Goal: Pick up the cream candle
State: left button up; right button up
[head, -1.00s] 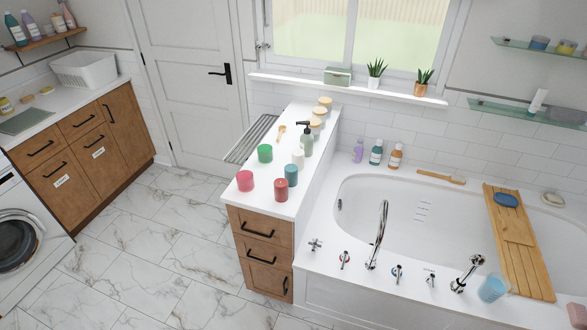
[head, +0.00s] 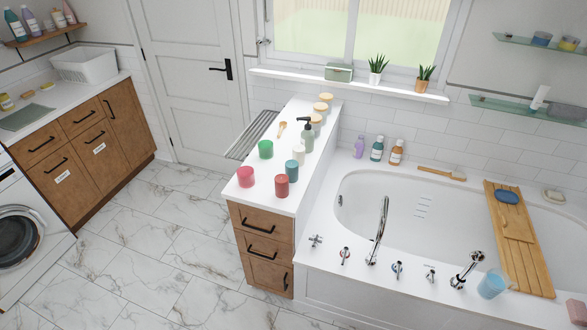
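The cream candle (head: 299,159) stands upright on the white top of the narrow wooden drawer cabinet (head: 240,195). A teal candle (head: 292,170) is just in front of it and hides part of its lower side. A green candle (head: 266,149), a pink candle (head: 246,176) and a red candle (head: 281,185) stand around them. A green pump bottle (head: 307,136) is close behind the cream candle. Neither of my grippers is in the head view.
Several jars with wooden lids (head: 321,108) and a wooden spoon (head: 282,129) are further back on the cabinet. The bathtub (head: 330,262) adjoins its right side. A wooden bath tray (head: 520,255) crosses the tub. Marble floor (head: 150,250) lies clear to the left.

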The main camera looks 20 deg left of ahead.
aim_at(298, 152)
jog(key=z, duration=0.35)
jog(key=k, duration=0.4)
jog(key=z, duration=0.7)
jog(key=i, duration=0.4)
jog(key=u, duration=1.1)
jog(key=i, duration=1)
jog(key=u, duration=1.15)
